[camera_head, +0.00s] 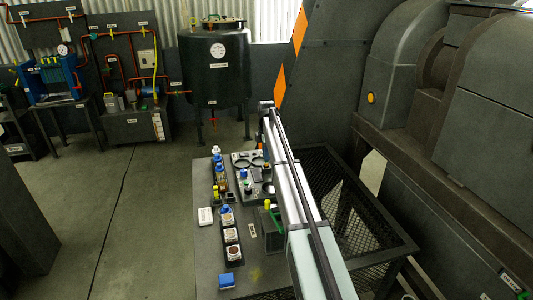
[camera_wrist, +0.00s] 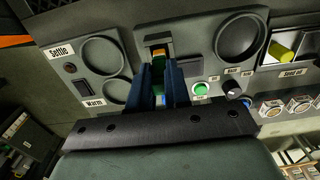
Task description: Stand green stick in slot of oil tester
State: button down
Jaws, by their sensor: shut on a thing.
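My gripper (camera_wrist: 161,68) shows in the wrist view with its two blue fingers close together, shut on the green stick (camera_wrist: 158,72). Only a narrow strip of the stick shows between the fingers, with orange near its far end. The fingers are over the grey panel of the oil tester (camera_wrist: 195,66), between its large round wells. A dark slot-like recess (camera_wrist: 158,46) lies just beyond the fingertips. I cannot tell whether the stick is in it. In the head view the tester (camera_head: 241,157) stands on the table and my arm hides the gripper.
The panel has a lit green button (camera_wrist: 201,88) and a dark knob (camera_wrist: 232,88) right of the fingers. A tray with a yellow cylinder (camera_wrist: 283,51) lies farther right. Small cups (camera_head: 231,235) and a blue block (camera_head: 227,281) stand on the table (camera_head: 208,260).

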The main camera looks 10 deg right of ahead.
aim_at(266, 165)
jog(key=shift+f, duration=1.6)
dwell(1.4)
jog(key=c, duration=1)
grip_release()
jog(key=shift+o, duration=0.4)
jog(key=o, duration=0.3)
jog(key=shift+r, duration=0.15)
jog(key=shift+r, duration=4.35)
